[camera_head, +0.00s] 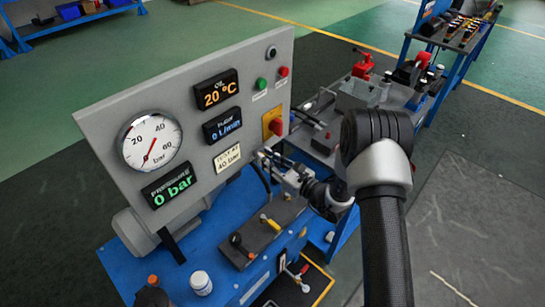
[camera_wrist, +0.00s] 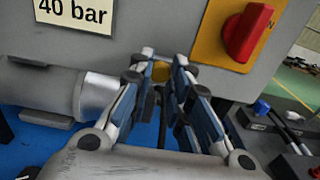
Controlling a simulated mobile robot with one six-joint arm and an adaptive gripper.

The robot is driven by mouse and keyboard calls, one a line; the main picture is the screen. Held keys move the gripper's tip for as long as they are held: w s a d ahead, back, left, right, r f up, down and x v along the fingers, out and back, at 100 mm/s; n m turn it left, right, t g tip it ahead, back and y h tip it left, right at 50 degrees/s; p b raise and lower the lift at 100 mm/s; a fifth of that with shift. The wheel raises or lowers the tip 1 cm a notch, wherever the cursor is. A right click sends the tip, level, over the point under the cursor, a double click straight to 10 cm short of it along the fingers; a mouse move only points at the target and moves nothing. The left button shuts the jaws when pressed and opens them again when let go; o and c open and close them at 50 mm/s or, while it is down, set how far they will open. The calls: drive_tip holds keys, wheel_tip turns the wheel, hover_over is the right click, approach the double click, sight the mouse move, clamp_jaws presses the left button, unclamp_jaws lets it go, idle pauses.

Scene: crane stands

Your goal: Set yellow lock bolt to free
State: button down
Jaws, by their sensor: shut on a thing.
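My gripper (camera_head: 268,160) is low in front of the grey panel, near its right edge. In the wrist view its fingers (camera_wrist: 159,74) are closed around a small yellow knob, which I take for the yellow lock bolt (camera_wrist: 160,72). A dark rod shows below the knob between the fingers. The fingers hide most of the bolt, so its position cannot be told. In the head view the knob is hidden by the gripper. Another yellow-handled part (camera_head: 269,222) lies apart on the dark block in front.
A red rotary switch on a yellow plate (camera_head: 273,124) is just above my gripper; it also shows in the wrist view (camera_wrist: 247,32). A silver cylinder (camera_wrist: 97,97) is left of the fingers. The gauge panel (camera_head: 105,112) stands behind. A white jar (camera_head: 201,283) stands on the blue bench.

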drive_tip(key=shift+s+a, duration=0.55)
drive_tip(key=c, duration=1.5)
unclamp_jaws()
drive_tip(key=shift+o, duration=0.2)
drive_tip(key=shift+d, duration=0.1)
drive_tip(key=shift+s+d, duration=0.15)
drive_tip(key=shift+d, duration=0.05)
drive_tip(key=v, duration=1.1)
drive_tip(key=shift+s, duration=0.15)
drive_tip(key=shift+r, duration=0.1)
